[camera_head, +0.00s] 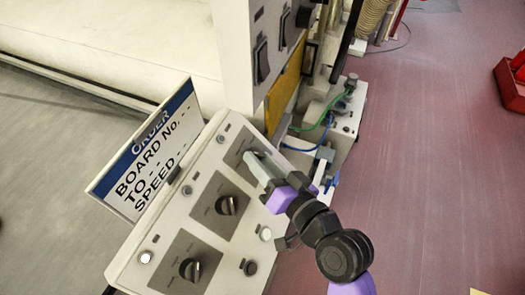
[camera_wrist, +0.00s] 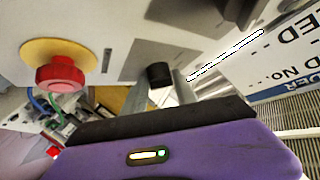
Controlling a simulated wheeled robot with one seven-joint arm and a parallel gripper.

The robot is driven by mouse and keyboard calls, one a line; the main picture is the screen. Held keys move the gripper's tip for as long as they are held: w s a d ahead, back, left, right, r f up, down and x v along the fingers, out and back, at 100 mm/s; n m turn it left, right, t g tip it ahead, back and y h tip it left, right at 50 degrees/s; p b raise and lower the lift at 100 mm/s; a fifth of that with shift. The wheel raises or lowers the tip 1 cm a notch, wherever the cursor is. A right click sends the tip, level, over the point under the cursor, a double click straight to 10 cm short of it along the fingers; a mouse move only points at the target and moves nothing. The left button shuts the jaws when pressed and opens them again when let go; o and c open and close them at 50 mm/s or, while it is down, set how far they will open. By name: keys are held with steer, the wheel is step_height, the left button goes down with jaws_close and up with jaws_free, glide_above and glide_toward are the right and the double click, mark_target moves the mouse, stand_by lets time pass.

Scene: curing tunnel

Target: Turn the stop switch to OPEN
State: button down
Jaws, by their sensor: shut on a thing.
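My gripper (camera_head: 262,165) reaches the top knob plate (camera_head: 238,152) of the sloped control panel (camera_head: 217,150) and is shut on a black knob there. In the head view my fingers hide that knob. In the wrist view the black knob (camera_wrist: 159,74) shows at the ends of my fingers. I take it for the stop switch; its marks are too small to read, so I cannot tell its setting. Two other black knobs, the middle one (camera_head: 228,205) and the lower one (camera_head: 190,269), sit on their own grey plates, apart from my gripper.
A red push button (camera_wrist: 60,74) on a yellow ring is close by in the wrist view. An order sign (camera_head: 150,150) stands along the panel's left edge. A tall cabinet with rocker switches (camera_head: 262,60) rises behind. The red floor (camera_head: 440,150) at right is mostly clear.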

steer(key=shift+m+h, duration=0.3)
steer(key=shift+m, duration=0.2)
steer(key=c, duration=1)
jaws_free()
steer(key=b+v, duration=0.2)
steer(key=v, duration=0.5)
steer(key=shift+s+d, duration=0.25)
steer(key=shift+s, duration=0.1)
